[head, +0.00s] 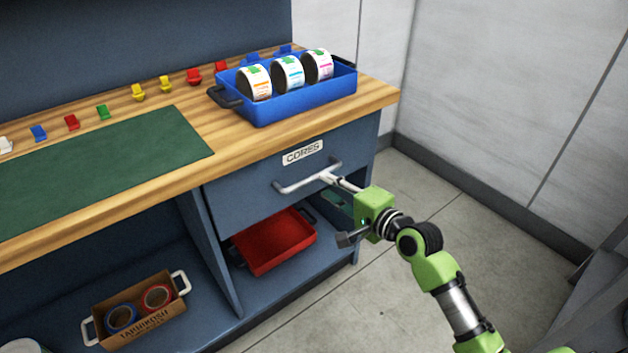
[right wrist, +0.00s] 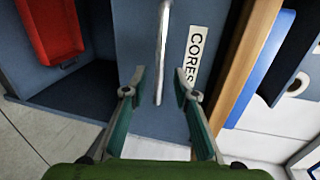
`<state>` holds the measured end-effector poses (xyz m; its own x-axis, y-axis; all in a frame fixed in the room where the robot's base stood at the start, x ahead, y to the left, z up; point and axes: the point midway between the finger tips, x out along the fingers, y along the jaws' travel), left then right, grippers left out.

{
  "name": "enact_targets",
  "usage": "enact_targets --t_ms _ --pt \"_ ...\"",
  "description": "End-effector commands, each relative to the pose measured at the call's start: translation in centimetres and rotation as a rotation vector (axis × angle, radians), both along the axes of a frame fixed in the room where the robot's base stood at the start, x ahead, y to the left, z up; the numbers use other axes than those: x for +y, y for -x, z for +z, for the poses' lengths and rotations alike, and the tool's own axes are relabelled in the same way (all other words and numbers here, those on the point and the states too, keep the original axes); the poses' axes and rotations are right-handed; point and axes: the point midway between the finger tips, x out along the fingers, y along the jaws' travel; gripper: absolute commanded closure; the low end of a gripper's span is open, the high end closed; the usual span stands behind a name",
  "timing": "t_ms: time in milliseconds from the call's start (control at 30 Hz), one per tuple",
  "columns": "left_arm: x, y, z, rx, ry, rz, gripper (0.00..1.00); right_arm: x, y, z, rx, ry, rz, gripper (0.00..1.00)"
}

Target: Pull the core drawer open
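The core drawer (head: 245,188) is a blue-grey front under the worktop, with a white "CORES" label (head: 302,152). It looks shut, about flush with the bench. Its light metal bar handle (head: 295,183) also shows in the right wrist view (right wrist: 162,40). My right gripper (head: 330,178) is at the right part of the handle. In the right wrist view its two fingers (right wrist: 160,80) are apart, one on each side of the bar, with visible gaps. Whether the bar lies fully between the tips in depth is unclear. My left gripper is out of view.
A blue tray (head: 310,103) with label rolls stands on the worktop above the drawer. A red bin (head: 273,243) sits on the shelf below. A cardboard box (head: 143,315) with tape rolls is at lower left. The floor (head: 330,315) before the drawer is clear apart from my arm.

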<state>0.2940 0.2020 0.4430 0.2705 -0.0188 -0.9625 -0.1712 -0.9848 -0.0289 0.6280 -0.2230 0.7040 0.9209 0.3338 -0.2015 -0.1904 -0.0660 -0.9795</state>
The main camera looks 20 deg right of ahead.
Motion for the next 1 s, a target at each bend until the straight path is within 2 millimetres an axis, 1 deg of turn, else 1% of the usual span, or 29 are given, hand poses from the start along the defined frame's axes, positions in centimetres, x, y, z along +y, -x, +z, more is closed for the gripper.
enact_targets --t_ms 33,200,333,500,800,833,867,900,933,1000 --pt "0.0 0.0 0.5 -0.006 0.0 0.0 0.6 0.4 -1.0 -0.3 -0.002 -0.002 0.0 0.73" --pt "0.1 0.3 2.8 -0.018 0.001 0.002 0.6 1.4 -3.8 -1.0 -0.001 0.0 0.0 0.73" --pt "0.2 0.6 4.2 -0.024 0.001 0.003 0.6 1.9 -5.3 -1.3 0.0 0.0 0.0 0.73" --pt "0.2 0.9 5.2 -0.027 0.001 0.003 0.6 2.3 -6.2 -1.5 0.001 0.001 0.0 0.73" --pt "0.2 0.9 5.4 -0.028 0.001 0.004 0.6 2.3 -6.4 -1.5 0.001 0.001 -0.001 0.73" --pt "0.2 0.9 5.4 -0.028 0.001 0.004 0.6 2.3 -6.4 -1.5 0.001 0.001 -0.001 0.76" --pt "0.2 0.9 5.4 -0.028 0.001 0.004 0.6 2.3 -6.4 -1.5 0.001 0.001 -0.001 0.83" --pt "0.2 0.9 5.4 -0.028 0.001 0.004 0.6 2.3 -6.4 -1.5 0.001 0.001 -0.001 0.94" --pt "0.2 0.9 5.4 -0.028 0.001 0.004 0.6 2.3 -6.4 -1.5 0.001 0.001 -0.001 1.0" --pt "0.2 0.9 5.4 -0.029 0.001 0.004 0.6 2.3 -6.4 -1.5 0.001 0.001 -0.001 1.0"
